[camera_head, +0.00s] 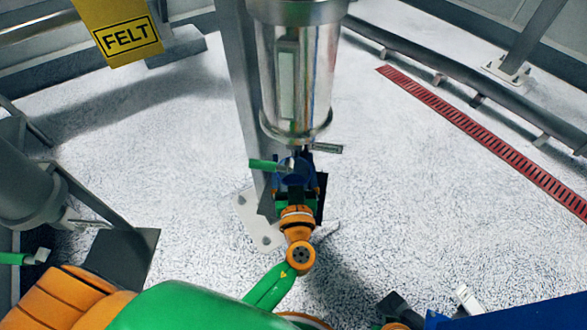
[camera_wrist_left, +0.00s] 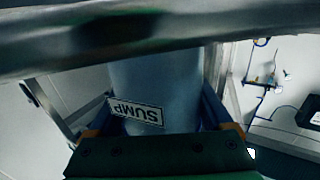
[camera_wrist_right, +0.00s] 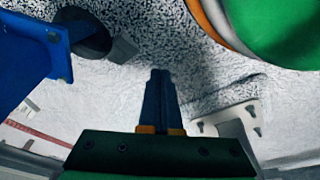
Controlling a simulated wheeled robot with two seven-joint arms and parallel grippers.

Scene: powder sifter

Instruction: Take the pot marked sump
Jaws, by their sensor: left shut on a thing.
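The pot marked SUMP (camera_wrist_left: 165,85) is a grey-blue cylinder in the left wrist view, with a white SUMP label (camera_wrist_left: 137,111) that appears upside down. My left gripper (camera_head: 293,172) is shut around this pot, with one blue finger on each side. In the head view the left gripper is right below a shiny metal cylinder with a sight window (camera_head: 290,85), and I cannot make out the pot there. Whether the pot still touches what is above it, I cannot tell. My right gripper (camera_wrist_right: 158,100) has its fingers together, empty, above the speckled floor.
A grey upright post (camera_head: 243,90) with a bolted foot stands beside the cylinder. A green-handled lever (camera_head: 263,164) and a small tag (camera_head: 327,148) are close to my left gripper. A yellow FELT sign (camera_head: 125,38) hangs at upper left. Open floor lies right, with a red grating (camera_head: 480,140).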

